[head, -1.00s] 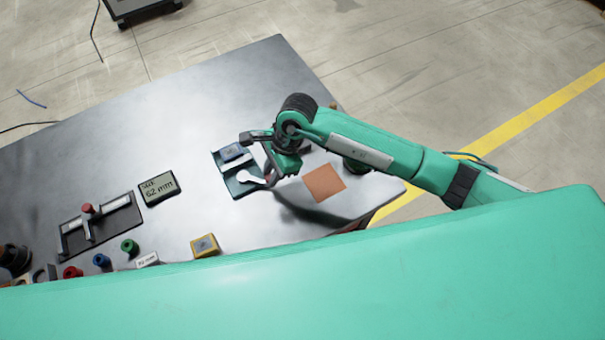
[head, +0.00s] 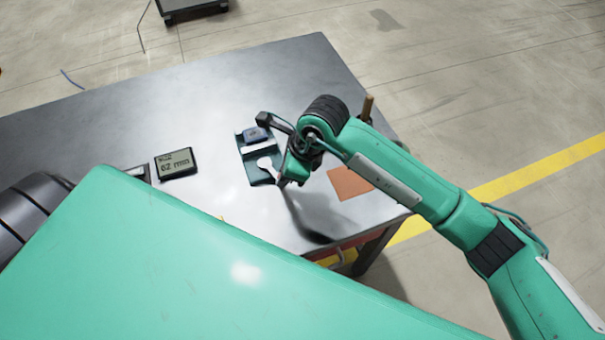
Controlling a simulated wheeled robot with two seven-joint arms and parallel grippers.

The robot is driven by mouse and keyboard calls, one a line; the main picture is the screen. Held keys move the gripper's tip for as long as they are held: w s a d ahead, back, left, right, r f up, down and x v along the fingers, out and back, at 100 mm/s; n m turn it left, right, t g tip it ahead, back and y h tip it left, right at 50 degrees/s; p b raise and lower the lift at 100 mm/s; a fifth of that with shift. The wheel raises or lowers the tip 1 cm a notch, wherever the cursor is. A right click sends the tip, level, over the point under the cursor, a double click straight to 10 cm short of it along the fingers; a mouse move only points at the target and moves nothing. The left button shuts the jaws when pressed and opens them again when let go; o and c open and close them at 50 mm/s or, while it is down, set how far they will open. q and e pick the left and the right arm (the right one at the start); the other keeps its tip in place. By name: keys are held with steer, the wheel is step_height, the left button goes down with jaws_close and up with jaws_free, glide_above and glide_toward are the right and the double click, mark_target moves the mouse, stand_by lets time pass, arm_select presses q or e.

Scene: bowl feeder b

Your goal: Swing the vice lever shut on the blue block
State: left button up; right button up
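The vice (head: 262,178) is a small dark teal fixture on the metal table. The blue block (head: 253,134) sits at its far end, with a pale bar just in front of it. The white lever (head: 267,163) has a rounded end and lies over the near part of the vice. My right gripper (head: 283,160) hangs at the right side of the vice, close to the lever. Its fingers are mostly hidden by the wrist, so contact and opening cannot be made out. My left gripper is out of view.
A display reading 62 mm (head: 176,163) lies left of the vice. An orange square (head: 349,183) lies to the right. A brown peg (head: 368,108) stands behind my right arm. My own green arm link covers the near table. The table's far left is clear.

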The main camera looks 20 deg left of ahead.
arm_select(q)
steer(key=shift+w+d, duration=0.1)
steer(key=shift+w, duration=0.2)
arm_select(e)
steer(key=shift+s, duration=0.15)
steer(key=o, duration=0.9)
steer(key=shift+a, duration=0.1)
steer(key=shift+r, duration=0.2)
arm_select(q)
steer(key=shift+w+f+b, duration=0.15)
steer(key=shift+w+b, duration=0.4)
steer(key=shift+b, duration=0.05)
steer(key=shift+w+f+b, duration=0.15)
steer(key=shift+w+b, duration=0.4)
steer(key=shift+b, duration=0.05)
arm_select(e)
steer(key=shift+v, duration=6.7)
